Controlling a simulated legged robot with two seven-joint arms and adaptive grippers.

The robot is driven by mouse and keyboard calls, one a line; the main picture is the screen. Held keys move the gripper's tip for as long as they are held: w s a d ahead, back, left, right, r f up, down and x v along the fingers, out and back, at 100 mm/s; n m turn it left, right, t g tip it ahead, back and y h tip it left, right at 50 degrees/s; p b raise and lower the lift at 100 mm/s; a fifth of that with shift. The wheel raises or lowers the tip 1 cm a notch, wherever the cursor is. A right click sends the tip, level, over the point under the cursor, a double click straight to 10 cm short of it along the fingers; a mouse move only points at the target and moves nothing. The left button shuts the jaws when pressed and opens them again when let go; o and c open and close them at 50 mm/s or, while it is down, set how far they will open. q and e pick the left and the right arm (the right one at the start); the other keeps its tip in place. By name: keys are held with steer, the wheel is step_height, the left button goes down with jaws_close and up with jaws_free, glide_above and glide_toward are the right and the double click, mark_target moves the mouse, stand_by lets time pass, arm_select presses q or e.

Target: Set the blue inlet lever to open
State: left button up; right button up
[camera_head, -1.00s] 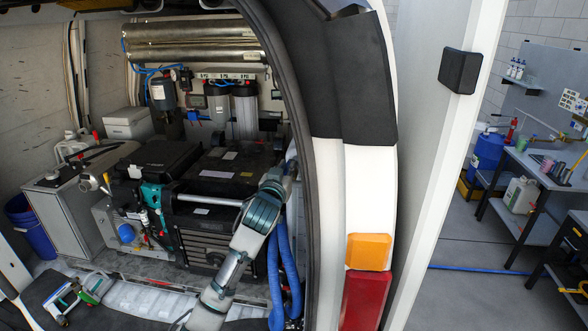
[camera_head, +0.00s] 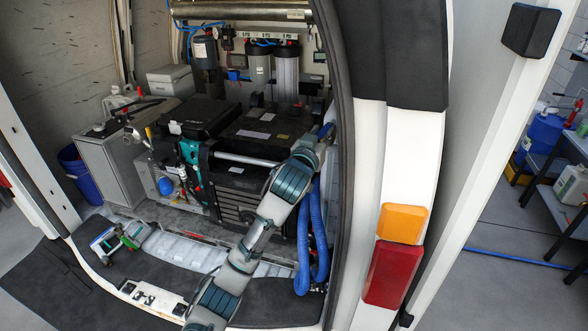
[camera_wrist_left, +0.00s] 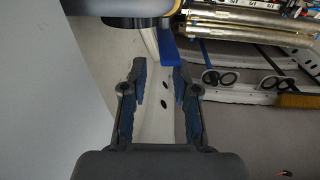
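A blue lever (camera_wrist_left: 184,50) shows in the left wrist view just beyond the fingertips, nearer the right finger, below a dark round fitting. My left gripper (camera_wrist_left: 160,75) is open, with nothing between its fingers; whether the right fingertip touches the lever cannot be told. In the head view my left arm reaches up into the van's rear opening, with its gripper (camera_head: 322,141) small beside the right door pillar. A small blue part (camera_head: 326,130) shows there, probably the lever. My right gripper is not in view.
A black-cased machine (camera_head: 232,170) fills the van bay left of my arm. Blue corrugated hoses (camera_head: 312,240) hang just right of the arm. The van's rear pillar (camera_head: 365,150) is close on the right. Filter housings (camera_head: 285,72) stand at the back wall.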

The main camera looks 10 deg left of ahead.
arm_select(q)
steer(key=shift+s+a+f+b, duration=0.15)
steer(key=shift+s+a+f, duration=0.1)
steer(key=shift+s+f, duration=0.2)
steer(key=shift+s+a+f+b, duration=0.2)
steer(key=shift+s+f, duration=0.1)
steer(key=shift+s, duration=0.15)
steer(key=a+r+v, duration=0.1)
steer(key=v, duration=1.3)
steer(key=shift+s+a+b, duration=0.15)
steer(key=shift+a+b, duration=0.15)
steer(key=shift+r, duration=0.1)
steer(key=v, duration=0.7)
